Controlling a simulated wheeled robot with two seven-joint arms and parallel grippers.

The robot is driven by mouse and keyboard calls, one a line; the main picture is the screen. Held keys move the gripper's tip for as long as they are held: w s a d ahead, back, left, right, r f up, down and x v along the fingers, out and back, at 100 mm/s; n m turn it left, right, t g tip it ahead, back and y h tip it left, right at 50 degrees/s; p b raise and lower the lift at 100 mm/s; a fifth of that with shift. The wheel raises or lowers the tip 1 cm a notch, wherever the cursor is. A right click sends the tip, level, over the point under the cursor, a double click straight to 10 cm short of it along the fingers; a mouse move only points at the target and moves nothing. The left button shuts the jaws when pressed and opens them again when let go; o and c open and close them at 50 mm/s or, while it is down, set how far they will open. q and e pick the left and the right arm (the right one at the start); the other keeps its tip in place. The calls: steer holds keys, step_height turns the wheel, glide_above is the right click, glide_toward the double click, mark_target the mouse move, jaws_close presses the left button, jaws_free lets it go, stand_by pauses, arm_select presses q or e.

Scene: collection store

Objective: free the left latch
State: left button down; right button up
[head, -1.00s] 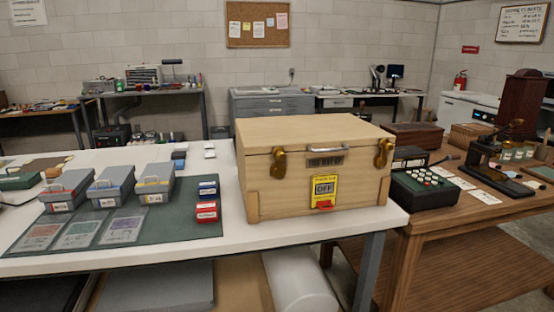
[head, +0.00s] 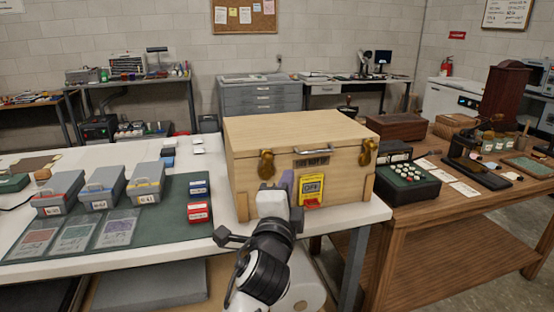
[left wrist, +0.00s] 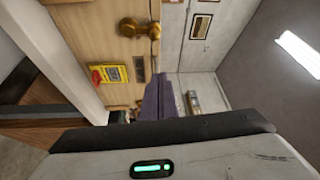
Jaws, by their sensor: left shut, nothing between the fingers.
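A pale wooden chest (head: 245,190) stands shut on the white table. The right latch (head: 368,152) is at the other front corner. My left gripper (head: 287,183) is shut and empty in front of the chest, just right of the left latch and apparently apart from it. Its purple-grey fingers (left wrist: 156,100) show in the left wrist view. My right gripper is out of view.
A yellow label with a red tab (head: 312,189) is on the chest front, right of my gripper. Grey lidded boxes (head: 101,189) stand on a green mat (head: 165,235) to the left. A wooden table (head: 440,220) with instruments is on the right.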

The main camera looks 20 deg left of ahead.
mark_target(268, 167)
arm_select(q)
steer(key=shift+w, duration=0.15)
steer(key=w+a, duration=0.2)
steer(key=w, duration=0.8)
steer(key=s+a+p, duration=0.2)
steer(key=a, duration=0.1)
steer(key=shift+s+f, duration=0.1)
steer(key=shift+s, duration=0.05)
